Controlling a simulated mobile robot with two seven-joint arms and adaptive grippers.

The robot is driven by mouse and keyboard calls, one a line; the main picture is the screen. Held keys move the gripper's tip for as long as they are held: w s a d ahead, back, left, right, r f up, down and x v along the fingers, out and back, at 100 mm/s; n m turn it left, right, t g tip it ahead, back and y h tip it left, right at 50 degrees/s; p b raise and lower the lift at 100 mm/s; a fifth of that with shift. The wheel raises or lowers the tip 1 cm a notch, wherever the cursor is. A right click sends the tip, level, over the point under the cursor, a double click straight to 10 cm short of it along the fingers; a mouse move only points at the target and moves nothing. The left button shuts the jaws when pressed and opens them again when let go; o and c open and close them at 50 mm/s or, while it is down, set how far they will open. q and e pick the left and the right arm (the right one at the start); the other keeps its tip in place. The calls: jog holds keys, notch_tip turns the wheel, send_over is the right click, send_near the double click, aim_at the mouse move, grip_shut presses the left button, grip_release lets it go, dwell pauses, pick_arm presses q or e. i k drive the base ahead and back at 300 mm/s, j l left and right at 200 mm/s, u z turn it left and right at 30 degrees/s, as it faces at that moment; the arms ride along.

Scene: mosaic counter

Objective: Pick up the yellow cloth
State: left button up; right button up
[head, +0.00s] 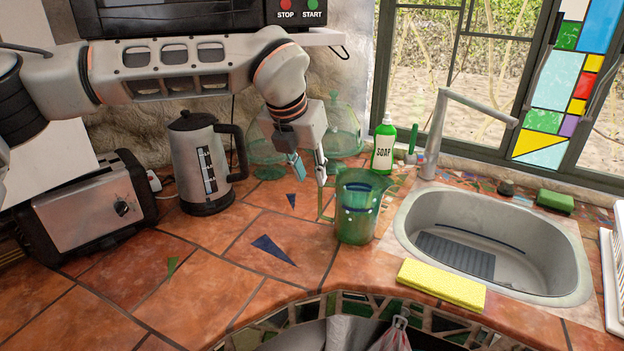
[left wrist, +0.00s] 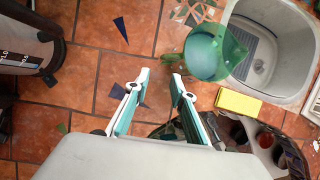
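The yellow cloth (head: 441,284) is a flat, sponge-like rectangle lying on the tiled counter along the front rim of the sink. It also shows in the left wrist view (left wrist: 238,105), to the right of my fingers. My left gripper (head: 309,170) hangs above the counter, up and to the left of the cloth and well apart from it. Its fingers (left wrist: 160,80) are spread with nothing between them. My right gripper is in neither view.
A green glass pitcher (head: 357,212) stands between my left gripper and the sink (head: 489,240). A kettle (head: 205,165) and a toaster (head: 88,205) stand at the left. A soap bottle (head: 384,147) is at the back. The counter's front middle is clear.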

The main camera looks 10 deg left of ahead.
aim_at(467, 294)
jog(key=k, duration=1)
